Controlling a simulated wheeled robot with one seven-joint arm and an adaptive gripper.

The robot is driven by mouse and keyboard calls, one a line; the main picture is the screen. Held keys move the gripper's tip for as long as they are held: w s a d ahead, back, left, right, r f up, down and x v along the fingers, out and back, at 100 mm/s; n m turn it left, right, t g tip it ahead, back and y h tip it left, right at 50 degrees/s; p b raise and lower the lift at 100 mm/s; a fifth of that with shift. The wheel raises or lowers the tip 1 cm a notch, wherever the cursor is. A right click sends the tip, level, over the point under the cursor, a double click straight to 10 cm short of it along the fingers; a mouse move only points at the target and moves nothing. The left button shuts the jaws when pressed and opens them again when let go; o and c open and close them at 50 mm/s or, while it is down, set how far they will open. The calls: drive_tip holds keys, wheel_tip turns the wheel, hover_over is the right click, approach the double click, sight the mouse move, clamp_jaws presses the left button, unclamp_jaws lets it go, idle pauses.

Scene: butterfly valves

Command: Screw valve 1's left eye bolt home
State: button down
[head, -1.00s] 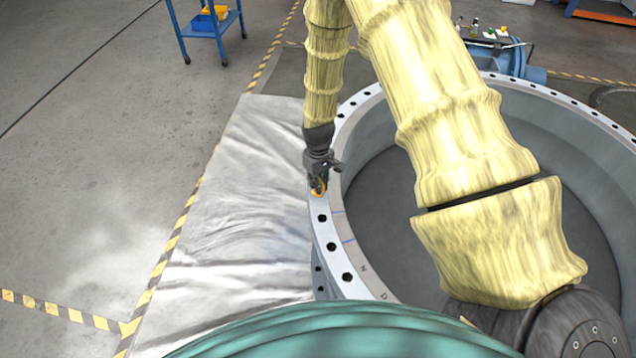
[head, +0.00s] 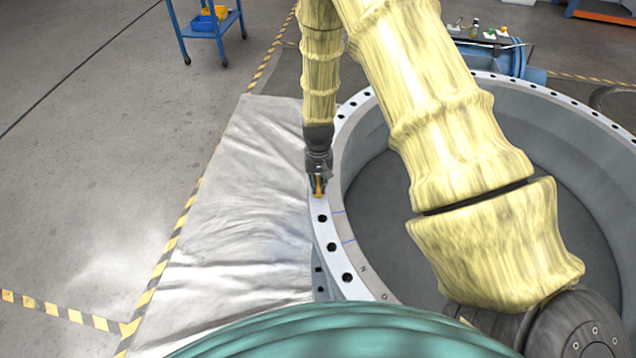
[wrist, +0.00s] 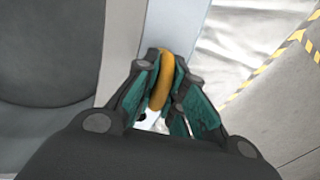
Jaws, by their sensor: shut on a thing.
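Valve 1 (head: 328,229) is a large grey ring with a flat flange drilled with several dark holes. The orange eye bolt (head: 319,189) stands on the left part of the flange. My gripper (head: 318,180) points down over it, and its jaws are shut on the bolt's eye. In the wrist view the orange ring of the eye bolt (wrist: 162,82) sits between the teal pads of my gripper (wrist: 165,95). The bolt's shank and its hole are hidden, so I cannot tell how deep it sits.
A silvery sheet (head: 235,220) lies on the floor left of the valve, edged by yellow-black tape (head: 172,245). A blue cart (head: 208,22) with bins stands at the back left. A bench with small items (head: 487,38) is behind the valve.

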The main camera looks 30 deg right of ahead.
sight(318, 177)
drive_tip(key=shift+w+r, duration=0.1)
drive_tip(key=shift+w, duration=0.1)
drive_tip(key=c, duration=1.7)
unclamp_jaws()
drive_tip(key=shift+o, duration=1)
drive_tip(key=shift+s, duration=0.1)
wheel_tip(318, 177, up, 12)
drive_tip(key=shift+f, duration=0.1)
